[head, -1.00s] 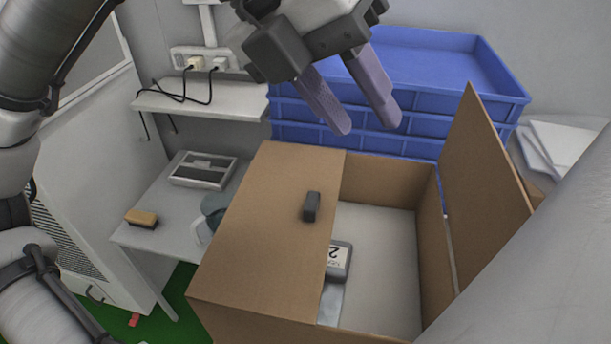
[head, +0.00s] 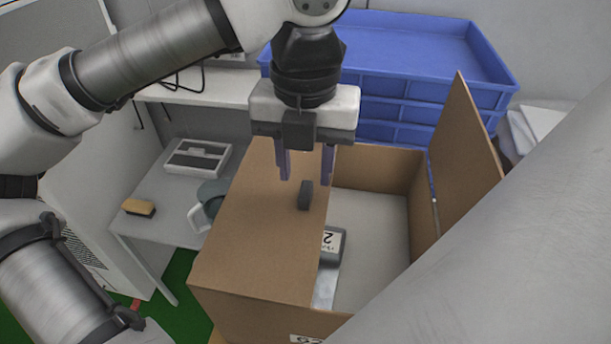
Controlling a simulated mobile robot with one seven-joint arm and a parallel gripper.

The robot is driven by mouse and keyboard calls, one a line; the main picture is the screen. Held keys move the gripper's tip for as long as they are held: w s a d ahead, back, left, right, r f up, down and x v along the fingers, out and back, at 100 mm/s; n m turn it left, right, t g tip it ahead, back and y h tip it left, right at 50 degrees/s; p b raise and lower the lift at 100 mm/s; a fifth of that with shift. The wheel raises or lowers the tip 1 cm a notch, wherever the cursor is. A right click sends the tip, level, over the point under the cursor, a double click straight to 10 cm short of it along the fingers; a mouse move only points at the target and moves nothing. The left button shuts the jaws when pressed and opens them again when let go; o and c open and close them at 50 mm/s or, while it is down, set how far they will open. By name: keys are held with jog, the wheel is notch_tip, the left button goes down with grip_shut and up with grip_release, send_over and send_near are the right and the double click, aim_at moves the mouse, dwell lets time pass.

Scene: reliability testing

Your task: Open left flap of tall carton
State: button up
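The tall brown carton (head: 270,322) stands in front of me. Its left flap (head: 254,238) lies flat over the left part of the opening. A small dark handle-like block (head: 305,195) sits on this flap near its inner edge. The right flap (head: 466,155) stands up, tilted outward. My gripper (head: 305,180) points down over the far part of the left flap, just behind the dark block. Its two purple fingers are apart with nothing between them. I cannot tell if the fingertips touch the flap.
Inside the carton lies a grey labelled item (head: 331,245). Stacked blue crates (head: 400,50) stand behind. On the left, a side table (head: 165,235) holds a brush (head: 139,208), a grey tray (head: 198,158) and a grey-green jug (head: 208,202). A white shelf (head: 215,90) is above.

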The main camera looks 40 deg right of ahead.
aim_at(305, 189)
jog(key=shift+f, duration=1.7)
grip_shut()
